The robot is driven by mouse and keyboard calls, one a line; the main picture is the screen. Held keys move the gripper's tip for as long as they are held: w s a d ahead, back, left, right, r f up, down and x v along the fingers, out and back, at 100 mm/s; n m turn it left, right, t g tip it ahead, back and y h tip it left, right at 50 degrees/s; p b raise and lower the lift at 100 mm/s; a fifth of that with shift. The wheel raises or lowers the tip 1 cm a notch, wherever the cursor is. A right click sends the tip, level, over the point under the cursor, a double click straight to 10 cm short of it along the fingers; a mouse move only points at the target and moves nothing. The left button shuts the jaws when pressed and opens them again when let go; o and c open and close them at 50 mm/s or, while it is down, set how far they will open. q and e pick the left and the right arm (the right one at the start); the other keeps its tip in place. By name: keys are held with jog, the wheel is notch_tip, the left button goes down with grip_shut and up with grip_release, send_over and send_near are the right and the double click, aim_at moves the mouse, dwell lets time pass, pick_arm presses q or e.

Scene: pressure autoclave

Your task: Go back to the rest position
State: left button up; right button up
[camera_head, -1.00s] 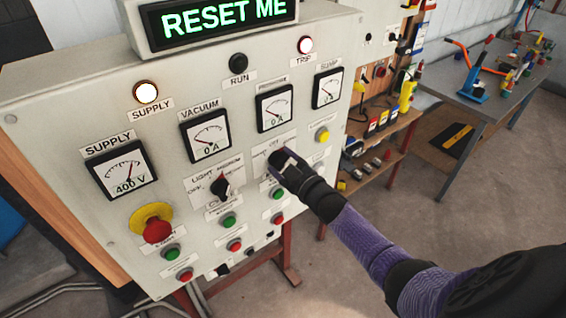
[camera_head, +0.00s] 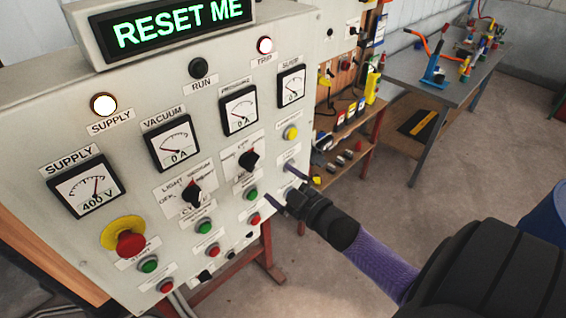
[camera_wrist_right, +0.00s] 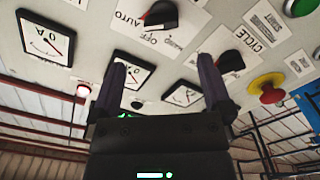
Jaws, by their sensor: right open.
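My right gripper (camera_head: 281,186) is in front of the lower right part of the control panel (camera_head: 225,150). Its jaws are open and empty, and they look clear of the knobs. In the right wrist view the two fingers (camera_wrist_right: 163,88) stand apart with the panel behind them. A black selector knob (camera_head: 249,159) sits just up and left of the gripper in the head view. A second black knob (camera_head: 192,194) is further left. My left gripper is not in view.
The panel carries dials, buttons and a red emergency stop (camera_head: 130,243) on a yellow ring. A lit display (camera_head: 170,22) reads RESET ME. A wooden shelf (camera_head: 345,135) and a grey workbench (camera_head: 450,75) stand to the right. The floor (camera_head: 480,160) between is open.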

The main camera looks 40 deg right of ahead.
jog(key=shift+s, duration=0.15)
jog(key=s+a+f+m+g+h+b, duration=0.15)
jog(key=s+f+g+b, duration=0.35)
jog(key=f, duration=0.8)
jog(key=s+a+f+m+g+b, duration=0.1)
jog(key=s+f+m+b, duration=0.15)
jog(key=f+b, duration=0.75)
jog(key=s+a+f+m+g+h+b, duration=0.1)
jog(key=s+f+g+b, duration=0.3)
jog(key=f, duration=1.3)
jog(key=s+a+f+g+b, duration=0.2)
jog(key=s+f+b, duration=0.2)
jog(key=s+f, duration=0.3)
jog(key=s+a+f+g+b, duration=0.3)
jog(key=s+f+b, duration=0.1)
jog(key=s+f, duration=0.4)
jog(key=s+a+f+m+g+y+b, duration=0.1)
jog(key=s+a+f+g+b, duration=0.1)
jog(key=s+f, duration=0.6)
jog(key=shift+s+a+f+b, duration=0.25)
jog(key=shift+a+b, duration=0.35)
jog(key=shift+b, duration=0.3)
jog(key=shift+f, duration=0.1)
